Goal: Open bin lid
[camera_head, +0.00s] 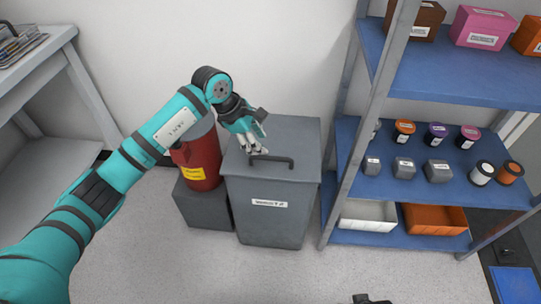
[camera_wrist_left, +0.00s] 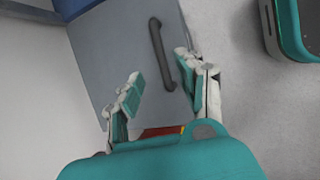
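The grey bin (camera_head: 268,215) stands on the floor against the wall, with a white label on its front. Its flat lid (camera_head: 300,140) is closed and has a dark bar handle (camera_head: 271,160) near the front edge. The lid (camera_wrist_left: 110,60) and the handle (camera_wrist_left: 161,55) also show in the left wrist view. My left gripper (camera_head: 254,148) is above the lid, just behind the handle in the head view. In the left wrist view its fingers (camera_wrist_left: 160,95) are spread apart with nothing between them. The handle lies beyond the fingertips, nearer the right finger; contact cannot be told.
A red container (camera_head: 198,165) with a yellow label stands on a dark grey box (camera_head: 203,208) left of the bin. A blue-shelved rack (camera_head: 440,185) with jars and boxes stands close on the right.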

